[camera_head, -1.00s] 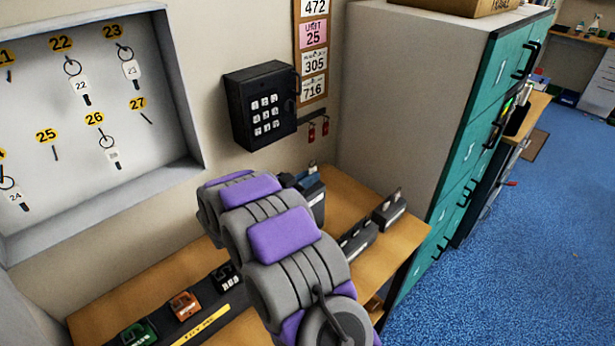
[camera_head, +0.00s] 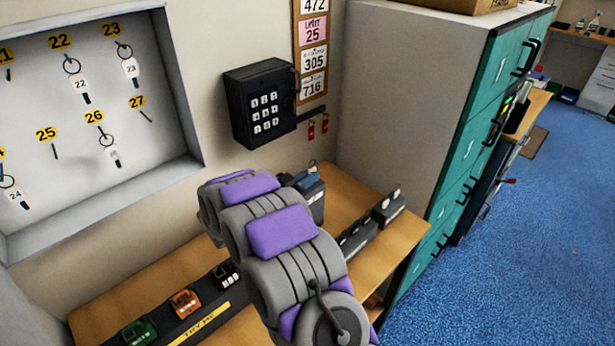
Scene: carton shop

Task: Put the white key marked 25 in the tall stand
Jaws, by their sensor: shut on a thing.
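I do not see the white key marked 25. The hook under the yellow 25 label (camera_head: 46,134) in the key cabinet is bare. My grey and purple arm reaches over the wooden desk, and its own links hide my gripper and anything in it. Behind the arm, a dark block with a bluish top (camera_head: 312,190) stands partly hidden on the desk. To its right a dark holder (camera_head: 388,208) has small upright pieces on top. I cannot tell which of these, if either, is the tall stand.
The open key cabinet (camera_head: 186,120) holds tagged keys 22, 23, 24 and one under 26. A black keypad box (camera_head: 262,104) hangs on the wall. A black tray (camera_head: 196,318) with small coloured padlock-like items lies on the desk (camera_head: 135,290). Teal lockers (camera_head: 470,150) bound the right.

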